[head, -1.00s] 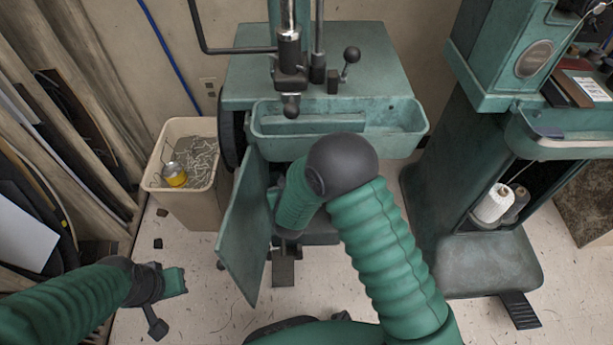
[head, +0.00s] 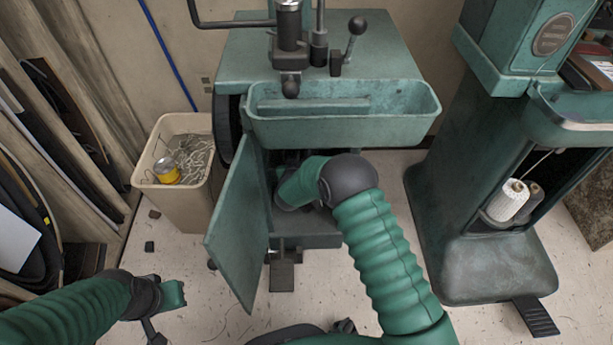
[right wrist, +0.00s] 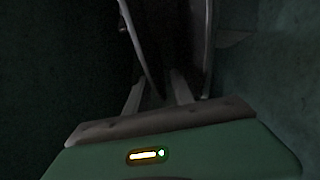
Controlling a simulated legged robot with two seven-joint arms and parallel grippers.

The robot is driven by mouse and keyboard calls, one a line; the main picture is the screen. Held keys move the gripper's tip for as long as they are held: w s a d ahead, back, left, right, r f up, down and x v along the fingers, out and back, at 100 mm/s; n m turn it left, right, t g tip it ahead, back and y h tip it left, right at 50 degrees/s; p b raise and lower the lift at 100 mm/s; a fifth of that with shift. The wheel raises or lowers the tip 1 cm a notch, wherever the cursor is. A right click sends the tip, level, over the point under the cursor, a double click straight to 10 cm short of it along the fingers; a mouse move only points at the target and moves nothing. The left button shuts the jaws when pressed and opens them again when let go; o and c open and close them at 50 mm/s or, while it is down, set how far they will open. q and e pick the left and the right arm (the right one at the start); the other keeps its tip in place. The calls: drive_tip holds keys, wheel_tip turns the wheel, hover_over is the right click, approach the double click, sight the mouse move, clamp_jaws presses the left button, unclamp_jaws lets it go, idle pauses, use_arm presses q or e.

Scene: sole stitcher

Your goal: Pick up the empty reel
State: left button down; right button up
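In the right wrist view, two thin pale curved edges, which look like the flanges of a reel (right wrist: 201,45), stand upright in the dark cabinet. Its core is too dark to make out. My right gripper (right wrist: 157,95) has its two fingers apart, just in front of the lower part of these edges. I see nothing clearly held between them. In the head view my right arm reaches through the open front of the green cabinet, and its fingers are hidden inside. My left gripper (head: 165,312) hangs low at the left above the floor, its fingers hardly visible.
The cabinet door (head: 238,225) stands open left of my right arm. A green trough (head: 340,125) overhangs the opening. A beige bin (head: 172,200) with a yellow spool (head: 166,171) stands at left. A second green machine (head: 480,230) with white thread (head: 508,200) stands at right.

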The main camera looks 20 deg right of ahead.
drive_tip(key=shift+x, duration=1.15)
drive_tip(key=shift+s, duration=0.1)
clamp_jaws()
idle(0.4)
